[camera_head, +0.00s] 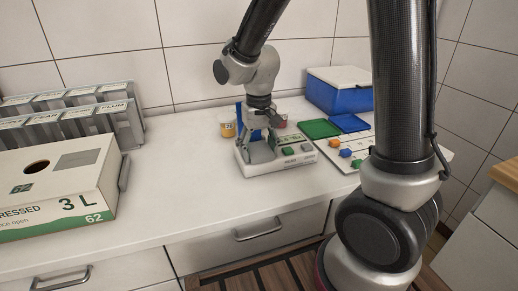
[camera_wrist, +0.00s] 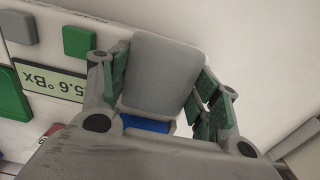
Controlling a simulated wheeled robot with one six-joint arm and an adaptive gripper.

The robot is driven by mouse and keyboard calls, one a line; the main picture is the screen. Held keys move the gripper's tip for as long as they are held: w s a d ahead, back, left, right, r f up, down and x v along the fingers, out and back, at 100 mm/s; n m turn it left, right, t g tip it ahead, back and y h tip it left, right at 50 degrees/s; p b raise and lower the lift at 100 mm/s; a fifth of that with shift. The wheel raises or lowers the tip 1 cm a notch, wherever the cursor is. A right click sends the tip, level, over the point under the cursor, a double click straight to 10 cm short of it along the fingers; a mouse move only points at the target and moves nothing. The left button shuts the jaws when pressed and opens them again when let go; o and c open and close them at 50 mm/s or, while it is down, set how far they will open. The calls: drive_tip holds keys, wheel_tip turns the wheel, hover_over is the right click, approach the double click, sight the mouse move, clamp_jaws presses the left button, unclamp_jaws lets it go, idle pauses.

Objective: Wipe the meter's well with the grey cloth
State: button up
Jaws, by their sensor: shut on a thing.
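The meter (camera_head: 296,158) is a pale box on the counter with green buttons and a green display. In the wrist view its display (camera_wrist: 48,80) appears upside down, reading about 5.6 °Bx. My gripper (camera_head: 262,138) is over the meter's left end, pointing down. The cloth covers that end of the meter, so the well is hidden. I cannot tell whether the cloth touches it. A blue part (camera_wrist: 148,124) shows behind the cloth.
A small yellow-labelled cup (camera_head: 227,125) stands left behind the meter. A blue box with a white lid (camera_head: 338,88) and a tray with green, blue and orange pieces (camera_head: 346,143) are to the right. A 3 L carton (camera_head: 60,185) and grey labelled bins are left. The counter's front is clear.

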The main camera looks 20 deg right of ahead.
sight(258, 147)
drive_tip(key=shift+w, duration=0.4)
drive_tip(key=shift+r, duration=4)
